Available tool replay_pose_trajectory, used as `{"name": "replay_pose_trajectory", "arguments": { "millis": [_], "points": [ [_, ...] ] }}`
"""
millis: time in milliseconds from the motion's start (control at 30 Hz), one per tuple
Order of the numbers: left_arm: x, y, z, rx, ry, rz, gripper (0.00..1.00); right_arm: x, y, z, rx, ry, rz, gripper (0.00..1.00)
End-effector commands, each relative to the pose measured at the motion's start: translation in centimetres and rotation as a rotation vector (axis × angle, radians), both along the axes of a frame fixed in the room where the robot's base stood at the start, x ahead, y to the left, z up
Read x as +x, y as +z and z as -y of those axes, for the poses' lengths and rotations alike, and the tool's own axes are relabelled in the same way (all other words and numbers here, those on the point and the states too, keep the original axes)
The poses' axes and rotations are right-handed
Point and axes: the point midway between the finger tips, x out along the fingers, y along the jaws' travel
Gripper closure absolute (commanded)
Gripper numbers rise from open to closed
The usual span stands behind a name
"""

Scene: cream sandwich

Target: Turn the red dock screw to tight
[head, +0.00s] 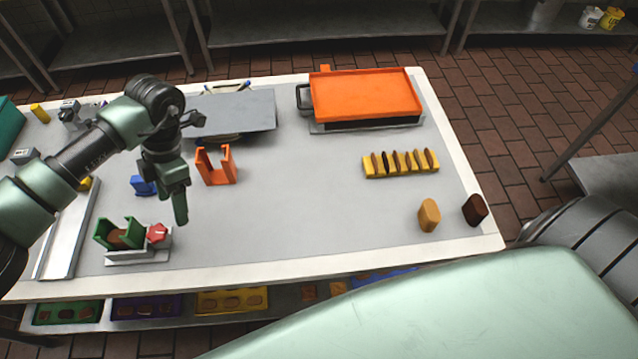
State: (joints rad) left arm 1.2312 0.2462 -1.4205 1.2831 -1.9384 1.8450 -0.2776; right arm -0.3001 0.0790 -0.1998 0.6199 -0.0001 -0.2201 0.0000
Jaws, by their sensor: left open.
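The red dock screw (156,233) is a small red knob on the right end of a dock at the front left of the table. The dock has a pale grey base (138,256) and green upright walls (103,234), with a brown piece (119,239) between them. My left gripper (180,212) points down, above and to the right of the screw in the head view, apparently apart from it. It is open and holds nothing visible. How far the screw is turned cannot be told. My right gripper does not show.
An orange holder (216,167) and a blue block (143,186) stand behind the dock. A yellow rack (400,164) of brown slices, an orange tray (364,94) and two loose pieces, tan (428,215) and dark brown (475,210), are farther right. The table's middle is clear.

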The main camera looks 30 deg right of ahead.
Motion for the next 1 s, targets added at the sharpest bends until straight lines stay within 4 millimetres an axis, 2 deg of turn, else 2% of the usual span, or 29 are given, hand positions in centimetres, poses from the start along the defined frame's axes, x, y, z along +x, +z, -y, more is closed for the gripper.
{"name": "replay_pose_trajectory", "arguments": {
  "millis": [200, 500, 733, 1000],
  "points": [
    [-1.8, -1.5, 3.9, -0.152, -0.009, -0.034, 0.36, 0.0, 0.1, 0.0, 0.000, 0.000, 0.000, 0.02],
    [-4.4, -2.7, 9.2, -0.364, -0.002, -0.082, 0.36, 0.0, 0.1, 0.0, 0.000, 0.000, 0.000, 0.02],
    [-6.5, -2.8, 13.3, -0.533, 0.021, -0.124, 0.36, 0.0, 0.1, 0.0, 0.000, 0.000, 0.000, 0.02],
    [-8.9, -1.7, 18.1, -0.740, 0.071, -0.179, 0.36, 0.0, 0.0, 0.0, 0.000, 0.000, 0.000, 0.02]
  ]
}}
